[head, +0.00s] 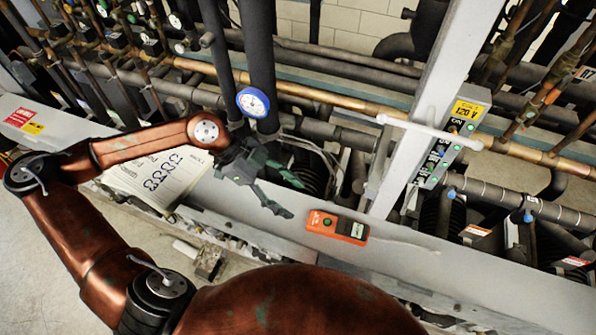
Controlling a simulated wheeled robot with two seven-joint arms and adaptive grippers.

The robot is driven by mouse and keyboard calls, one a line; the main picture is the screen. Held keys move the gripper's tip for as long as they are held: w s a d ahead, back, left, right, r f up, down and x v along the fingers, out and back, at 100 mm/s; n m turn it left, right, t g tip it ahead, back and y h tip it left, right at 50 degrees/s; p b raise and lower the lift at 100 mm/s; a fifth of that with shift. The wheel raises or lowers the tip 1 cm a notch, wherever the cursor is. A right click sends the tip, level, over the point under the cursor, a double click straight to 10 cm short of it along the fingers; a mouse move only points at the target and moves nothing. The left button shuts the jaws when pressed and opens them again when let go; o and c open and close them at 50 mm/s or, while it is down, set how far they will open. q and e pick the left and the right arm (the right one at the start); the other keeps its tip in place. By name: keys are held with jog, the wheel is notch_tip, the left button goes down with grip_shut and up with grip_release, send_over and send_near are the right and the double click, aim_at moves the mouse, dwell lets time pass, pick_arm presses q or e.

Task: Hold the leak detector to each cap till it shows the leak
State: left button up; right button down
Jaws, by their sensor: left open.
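The leak detector (337,227) is a small orange handheld unit with a dark section and a pale screen. It lies on the grey rack beam, just left of the white upright. What the screen reads is too small to tell. My left gripper (290,197) is open and empty, its dark green fingers pointing right toward the detector, a short gap from it. Small coloured caps or valve tops (175,20) show among the pipes at the upper left; which ones are the task's caps I cannot tell. My right gripper is not in view.
A clipboard or sheet with handwriting (160,180) lies on the beam under my left arm. A white upright (425,100) carries a control panel (440,155) with green lights. A blue-rimmed gauge (253,102) and copper pipes (350,105) stand behind the beam.

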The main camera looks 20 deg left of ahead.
aim_at(321, 221)
pick_arm(q)
jog(key=b+x, duration=0.2)
jog(key=x, duration=0.2)
jog(key=shift+s+d+f, duration=0.1)
jog(key=shift+d+f, duration=0.05)
jog(key=b+x, duration=0.3)
jog(key=x, duration=0.2)
jog(key=shift+d+f, duration=0.5)
jog(key=shift+f, duration=0.05)
jog(key=shift+d+f+b, duration=0.25)
jog(key=shift+d+b, duration=0.1)
jog(key=shift+b, duration=0.05)
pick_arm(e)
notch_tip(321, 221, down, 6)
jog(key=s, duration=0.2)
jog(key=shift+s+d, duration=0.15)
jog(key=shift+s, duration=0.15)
